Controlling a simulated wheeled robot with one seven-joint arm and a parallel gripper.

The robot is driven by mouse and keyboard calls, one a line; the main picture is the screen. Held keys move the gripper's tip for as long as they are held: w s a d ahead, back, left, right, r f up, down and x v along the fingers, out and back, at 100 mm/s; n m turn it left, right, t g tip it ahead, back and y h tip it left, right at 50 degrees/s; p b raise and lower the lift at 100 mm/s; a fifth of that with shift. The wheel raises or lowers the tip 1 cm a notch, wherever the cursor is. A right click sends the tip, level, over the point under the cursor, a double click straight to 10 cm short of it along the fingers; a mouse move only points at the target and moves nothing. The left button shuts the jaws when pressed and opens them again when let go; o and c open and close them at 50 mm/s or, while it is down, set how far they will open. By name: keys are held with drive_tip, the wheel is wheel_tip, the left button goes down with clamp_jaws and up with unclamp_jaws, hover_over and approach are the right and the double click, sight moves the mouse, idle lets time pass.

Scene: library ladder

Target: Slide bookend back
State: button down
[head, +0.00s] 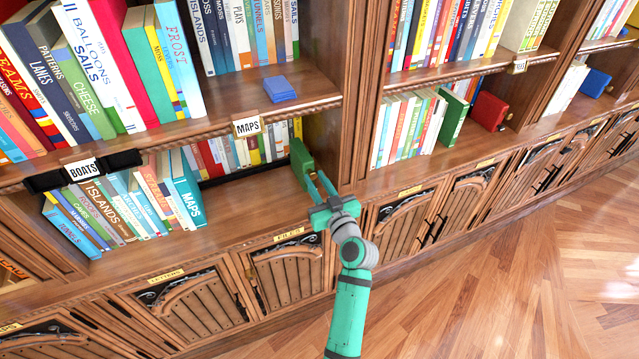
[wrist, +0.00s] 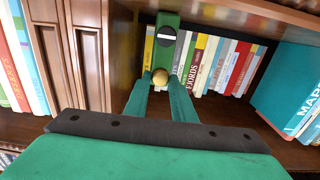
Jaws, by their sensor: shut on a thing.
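The green bookend (head: 302,163) stands on the lower shelf of the left bay, close to the upright post at its right. In the wrist view its green face (wrist: 167,30) shows a white label and a round brass knob (wrist: 160,77). My gripper (head: 316,184) reaches in from the front and is shut on the bookend at the knob. In the wrist view its two teal fingers (wrist: 161,88) sit either side of the knob. The bookend's lower part is hidden behind the fingers. A row of books (head: 235,150) stands at the back of that shelf.
Leaning books (head: 130,205), one labelled MAPS, fill the shelf's left; bare shelf lies between them and the bookend. The post (head: 347,150) is close on the right. The upper shelf (head: 230,100) overhangs. Other green (head: 453,118), red (head: 489,111) and blue (head: 595,83) pieces stand farther right.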

drive_tip(key=shift+a+r, duration=0.1)
drive_tip(key=shift+a, duration=0.25)
drive_tip(key=c, duration=1.5)
unclamp_jaws()
drive_tip(key=shift+d, duration=0.1)
drive_tip(key=shift+d, duration=0.1)
drive_tip(key=shift+s+d, duration=0.2)
drive_tip(key=shift+s, duration=0.1)
drive_tip(key=v, duration=0.9)
drive_tip(key=shift+s+d, duration=0.15)
drive_tip(key=shift+s, duration=0.25)
